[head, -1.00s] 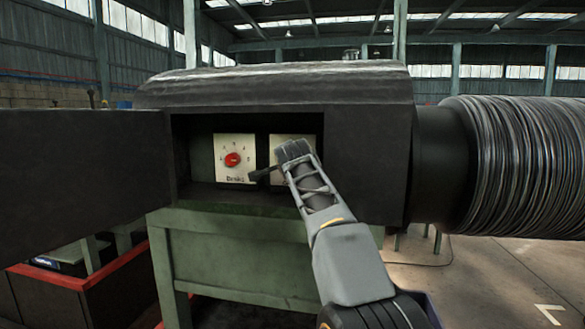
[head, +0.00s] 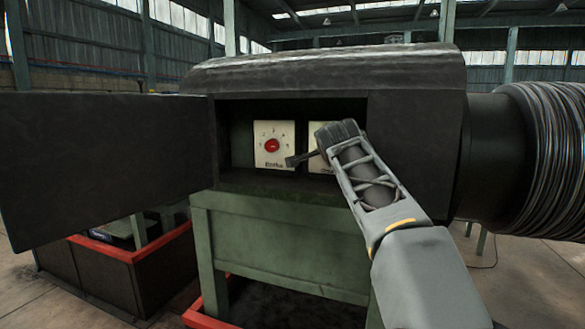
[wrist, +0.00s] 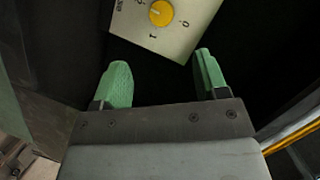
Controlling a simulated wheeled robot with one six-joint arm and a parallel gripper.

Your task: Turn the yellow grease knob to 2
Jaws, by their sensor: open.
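The yellow grease knob (wrist: 161,13) sits on a cream dial plate (wrist: 175,40) at the top of the wrist view. A 0 and a 1 show on the plate; its top is cut off, and I cannot tell the knob's setting. My gripper (wrist: 160,64) is open and empty. Its green fingertips are apart, below the plate in the wrist view, and do not touch the knob. In the head view, my gripper (head: 305,157) is in front of the recess's right-hand plate (head: 317,162) and hides most of it, including any knob there.
A red knob (head: 271,146) on another cream plate (head: 286,160) is left of my gripper. Both plates sit inside a dark recessed housing (head: 415,125). Its open door (head: 105,165) stands out to the left. A wire-wound drum (head: 555,150) is at the right.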

